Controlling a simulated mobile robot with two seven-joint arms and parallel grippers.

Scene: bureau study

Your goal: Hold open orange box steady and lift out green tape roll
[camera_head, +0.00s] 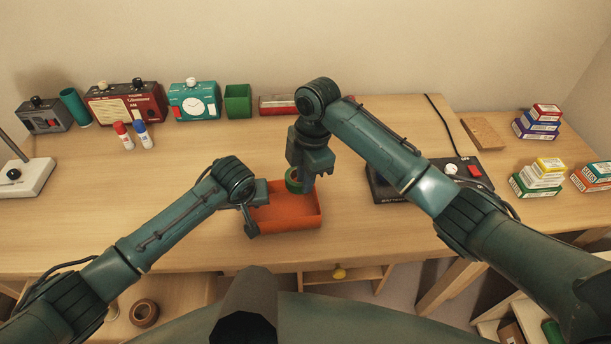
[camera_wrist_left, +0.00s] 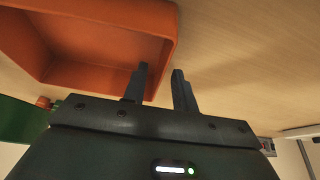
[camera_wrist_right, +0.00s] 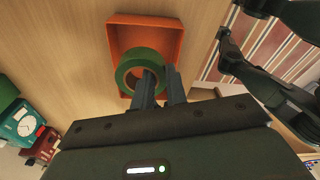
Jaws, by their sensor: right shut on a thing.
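The open orange box (camera_head: 290,218) sits near the front of the desk. My left gripper (camera_head: 256,208) is at its left side with fingers apart. In the left wrist view the gripper (camera_wrist_left: 160,85) has one finger over the inside of the box (camera_wrist_left: 85,85) and the other outside its wall. My right gripper (camera_head: 308,182) points down over the back of the box, shut on the green tape roll (camera_head: 292,181).
A black device (camera_head: 390,188) with a red switch lies right of the box. Small stacked boxes (camera_head: 538,178) are at the right.

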